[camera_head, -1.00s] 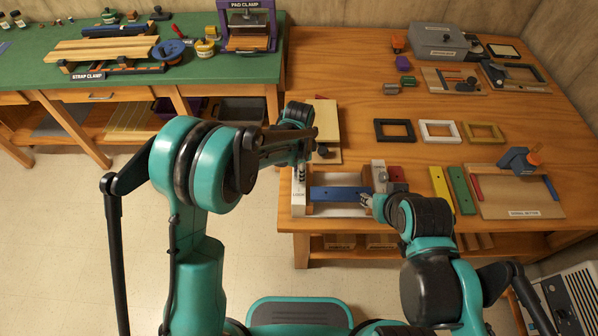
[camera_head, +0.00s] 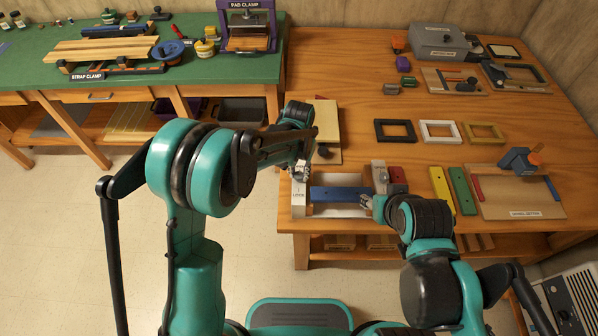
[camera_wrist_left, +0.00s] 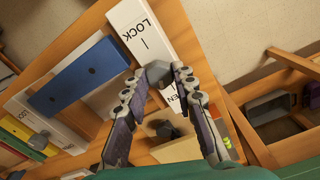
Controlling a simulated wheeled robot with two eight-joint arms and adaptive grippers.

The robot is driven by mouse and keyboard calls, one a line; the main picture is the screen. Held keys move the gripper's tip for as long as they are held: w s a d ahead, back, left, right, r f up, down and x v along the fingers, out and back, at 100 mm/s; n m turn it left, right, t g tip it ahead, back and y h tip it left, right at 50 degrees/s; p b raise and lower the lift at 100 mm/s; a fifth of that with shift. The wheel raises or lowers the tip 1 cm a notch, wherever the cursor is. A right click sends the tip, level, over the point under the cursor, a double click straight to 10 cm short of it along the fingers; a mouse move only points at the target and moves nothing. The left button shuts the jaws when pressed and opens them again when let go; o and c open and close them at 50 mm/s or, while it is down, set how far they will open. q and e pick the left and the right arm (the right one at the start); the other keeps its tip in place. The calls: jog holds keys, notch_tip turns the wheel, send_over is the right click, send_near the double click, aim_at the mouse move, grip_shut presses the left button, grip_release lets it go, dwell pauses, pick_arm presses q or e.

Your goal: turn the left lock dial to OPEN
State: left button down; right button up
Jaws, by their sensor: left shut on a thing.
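The left white lock block (camera_head: 299,207) stands at the left end of a blue bar (camera_head: 340,194). In the left wrist view the block (camera_wrist_left: 137,28) reads LOCK with a line mark, and part of OPEN shows past the fingers. My left gripper (camera_wrist_left: 158,75) is shut on the grey left lock dial (camera_wrist_left: 158,68), whose pointing direction is mostly hidden by the fingers. In the head view this gripper (camera_head: 300,172) is over the block. My right gripper (camera_head: 367,202) is beside the bar's right end; its fingers are too small to read.
A right white block (camera_head: 379,176) holds the bar's other end; its grey knob (camera_wrist_left: 42,139) shows in the left wrist view. Red, yellow (camera_head: 441,190) and green planks lie to the right. A pale board (camera_head: 327,122) lies behind. The table edge is close in front.

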aim_at(299, 175)
pick_arm(q)
jog(key=shift+n, duration=1.8)
jog(key=c, duration=1.2)
grip_release()
notch_tip(299, 175, up, 12)
